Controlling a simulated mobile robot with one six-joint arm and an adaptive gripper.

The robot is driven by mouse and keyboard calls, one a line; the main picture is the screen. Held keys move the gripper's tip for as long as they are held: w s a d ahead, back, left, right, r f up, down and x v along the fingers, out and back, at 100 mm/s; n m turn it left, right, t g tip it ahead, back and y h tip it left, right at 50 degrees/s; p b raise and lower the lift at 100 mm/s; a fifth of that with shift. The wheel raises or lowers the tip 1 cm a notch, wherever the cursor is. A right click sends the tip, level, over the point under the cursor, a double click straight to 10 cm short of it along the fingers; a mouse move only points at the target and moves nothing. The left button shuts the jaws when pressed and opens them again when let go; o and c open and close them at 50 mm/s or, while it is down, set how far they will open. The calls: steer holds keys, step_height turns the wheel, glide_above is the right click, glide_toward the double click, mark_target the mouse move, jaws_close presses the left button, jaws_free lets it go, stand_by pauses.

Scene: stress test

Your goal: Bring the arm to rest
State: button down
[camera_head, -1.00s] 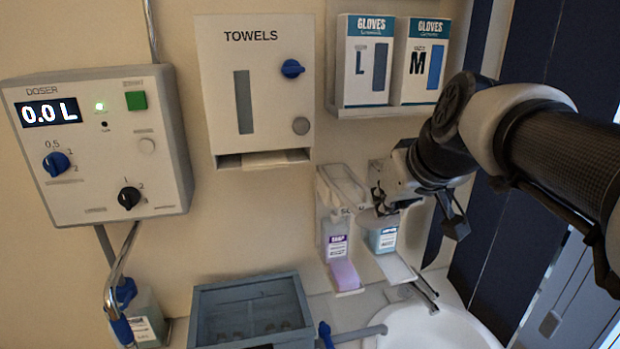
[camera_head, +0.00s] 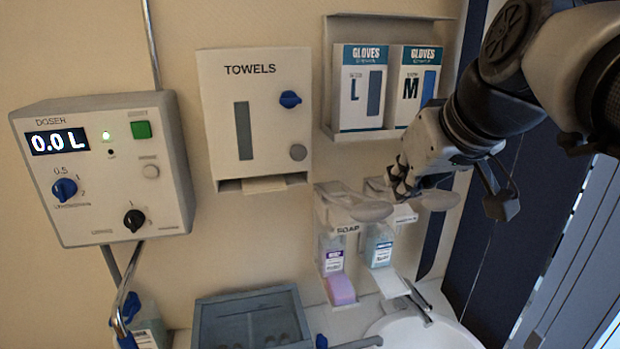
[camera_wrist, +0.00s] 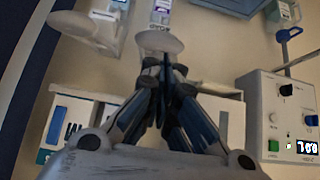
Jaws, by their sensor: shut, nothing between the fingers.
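My gripper (camera_head: 402,182) is shut and empty. In the head view it reaches in from the upper right and is in front of the wall, just above the two soap dispensers. Its fingertips appear close to the right dispenser's lever; I cannot tell whether they touch. In the wrist view my gripper (camera_wrist: 165,65) has its fingers together, with a pale dispenser lever (camera_wrist: 160,41) just beyond the tips. The left dispenser (camera_head: 331,240) holds a purple-labelled bottle, and the right dispenser (camera_head: 380,245) holds a blue-labelled one.
Glove boxes (camera_head: 360,88) sit in a wall holder beside my arm. A towel dispenser (camera_head: 258,115) and a doser (camera_head: 100,170) hang further left. A sink (camera_head: 425,332) and a grey bin (camera_head: 250,318) are below. Dark panels stand at the right.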

stand_by(0.5)
steer(key=s+f+g+b, duration=0.1)
steer(key=s+f+b, duration=0.1)
steer(key=s+f, duration=0.4)
steer(key=s+f+m+g+h+b, duration=0.1)
steer(key=s+f+b, duration=0.1)
steer(key=s+f, duration=0.5)
steer(key=s+a+f+m+g+b, duration=0.1)
steer(key=s+f, duration=0.5)
steer(key=f, duration=1)
steer(key=shift+s+f+g+h+b, duration=0.2)
steer(key=shift+g+h+b, duration=0.1)
steer(key=shift+b, duration=0.55)
